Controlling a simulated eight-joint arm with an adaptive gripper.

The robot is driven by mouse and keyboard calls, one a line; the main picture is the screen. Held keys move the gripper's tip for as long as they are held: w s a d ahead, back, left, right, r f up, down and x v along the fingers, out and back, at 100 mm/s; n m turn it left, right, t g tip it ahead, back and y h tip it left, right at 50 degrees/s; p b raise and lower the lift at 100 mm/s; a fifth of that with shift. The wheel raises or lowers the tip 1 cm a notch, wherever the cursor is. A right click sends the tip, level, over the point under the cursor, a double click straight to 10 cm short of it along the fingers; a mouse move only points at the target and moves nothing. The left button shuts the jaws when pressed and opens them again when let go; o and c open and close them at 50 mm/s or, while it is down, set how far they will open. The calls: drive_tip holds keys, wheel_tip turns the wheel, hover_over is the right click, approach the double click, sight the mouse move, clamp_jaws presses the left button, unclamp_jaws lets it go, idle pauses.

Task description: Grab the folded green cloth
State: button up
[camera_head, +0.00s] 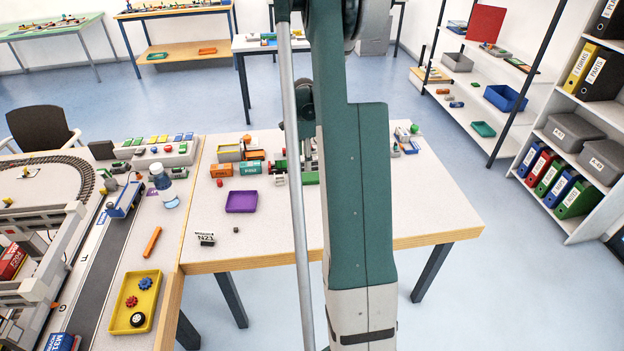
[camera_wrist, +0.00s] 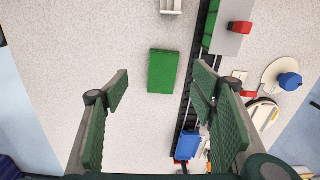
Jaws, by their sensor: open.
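The folded green cloth (camera_wrist: 163,71) lies flat on the pale tabletop in the wrist view, a dark green rectangle near the middle. My gripper (camera_wrist: 161,84) is open above the table, its two green pads spread to the left and right of the cloth in the picture. Nothing is between the pads, and they do not touch the cloth. In the head view, a green strip (camera_head: 311,178) just left of my arm appears to be the cloth, partly hidden by the arm.
A dark track runs close to the right of the cloth, with a blue wagon (camera_wrist: 187,145) on it. A red part (camera_wrist: 240,27) and a blue-topped item (camera_wrist: 289,81) lie further right. A purple tray (camera_head: 241,202) stands left on the table. The front of the tabletop is mostly clear.

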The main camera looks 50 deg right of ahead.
sight(312, 176)
drive_tip(key=shift+s+d+f+m, duration=0.25)
drive_tip(key=shift+s+d+f, duration=0.05)
drive_tip(key=shift+d+f, duration=0.35)
drive_tip(key=shift+s+d+f+m, duration=0.25)
drive_tip(key=shift+s+d+f, duration=0.05)
drive_tip(key=shift+d+f, duration=0.3)
drive_tip(key=shift+f, duration=1.25)
drive_tip(key=shift+d+f+b, duration=0.15)
drive_tip(key=shift+f+b, duration=0.6)
drive_tip(key=shift+f, duration=1.85)
drive_tip(key=c, duration=0.8)
